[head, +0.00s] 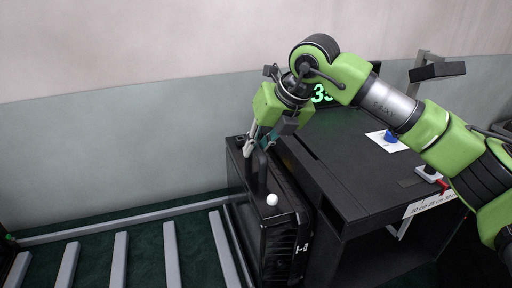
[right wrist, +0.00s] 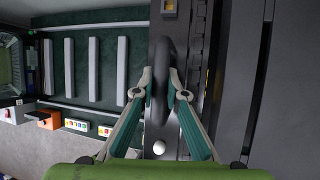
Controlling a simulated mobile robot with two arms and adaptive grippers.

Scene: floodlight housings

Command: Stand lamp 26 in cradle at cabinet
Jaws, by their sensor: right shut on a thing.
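A black box-shaped lamp housing (head: 281,232) stands upright beside the left side of the dark cabinet (head: 350,175). It has a white knob and white marking that I cannot read. My right gripper (head: 260,148) reaches down from above and is shut on the lamp's upright black handle (head: 262,170). In the right wrist view, the fingers (right wrist: 161,85) close on both sides of the handle (right wrist: 160,113). The lamp's underside is hidden, and I cannot make out a cradle or whether the lamp is touching one. My left gripper is not in view.
Several grey slats (head: 120,255) lie over the dark green floor at left. A green-lit display (head: 322,94) is partly behind my right arm. The cabinet top bears a blue item (head: 390,137) on a white card. An orange box (right wrist: 47,119) shows at left in the wrist view.

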